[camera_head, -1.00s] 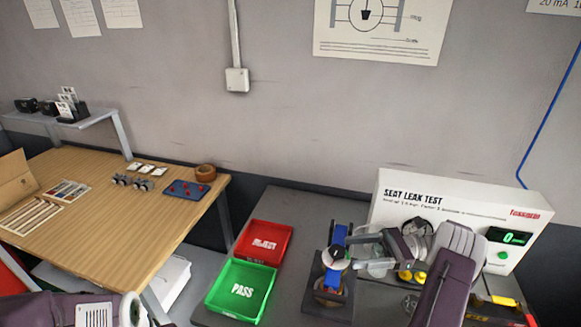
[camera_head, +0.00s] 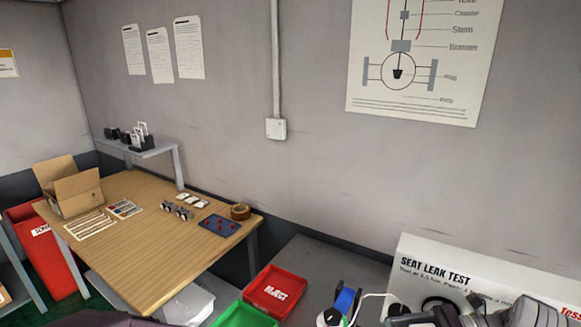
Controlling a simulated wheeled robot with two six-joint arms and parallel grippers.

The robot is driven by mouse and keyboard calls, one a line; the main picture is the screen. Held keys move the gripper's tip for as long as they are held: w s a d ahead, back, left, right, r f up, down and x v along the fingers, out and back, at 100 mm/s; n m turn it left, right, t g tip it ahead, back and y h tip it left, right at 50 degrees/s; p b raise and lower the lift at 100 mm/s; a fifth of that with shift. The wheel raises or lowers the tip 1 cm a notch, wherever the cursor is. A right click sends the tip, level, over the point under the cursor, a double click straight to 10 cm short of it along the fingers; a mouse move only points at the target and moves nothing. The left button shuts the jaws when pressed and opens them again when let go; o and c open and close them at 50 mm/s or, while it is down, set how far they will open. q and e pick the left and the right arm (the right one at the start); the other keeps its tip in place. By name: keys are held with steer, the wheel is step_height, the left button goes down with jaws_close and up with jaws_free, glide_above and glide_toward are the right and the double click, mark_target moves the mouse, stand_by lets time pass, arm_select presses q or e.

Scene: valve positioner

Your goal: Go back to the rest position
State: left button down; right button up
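My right arm comes in at the lower right, and its gripper (camera_head: 405,314) is low in the view near a blue-topped device (camera_head: 346,300) on the grey bench. The view's bottom edge cuts off the device and much of the gripper, so I cannot tell if the fingers are open or shut, or if they touch it. A dark purple part of my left arm shows at the bottom left edge. My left gripper is not in view.
The seat leak test unit (camera_head: 420,262) stands behind my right arm. A red reject tray (camera_head: 297,287) and green pass tray (camera_head: 245,316) sit left of the device. A wooden table (camera_head: 150,258) holds a cardboard box (camera_head: 78,190), a blue mat (camera_head: 220,226) and small parts.

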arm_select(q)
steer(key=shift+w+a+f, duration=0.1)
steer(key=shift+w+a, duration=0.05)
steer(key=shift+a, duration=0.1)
arm_select(e)
steer(key=s+a+f+n+h, duration=0.5)
steer(key=s+a+n+h, duration=0.4)
steer(key=n+h, duration=0.6)
steer(key=s+n, duration=0.2)
steer(key=n, duration=0.1)
steer(key=shift+a+n+h, duration=0.3)
steer(key=shift+a+n, duration=0.1)
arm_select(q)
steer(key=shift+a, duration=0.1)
arm_select(e)
steer(key=shift+s+a, duration=0.1)
steer(key=shift+s, duration=0.05)
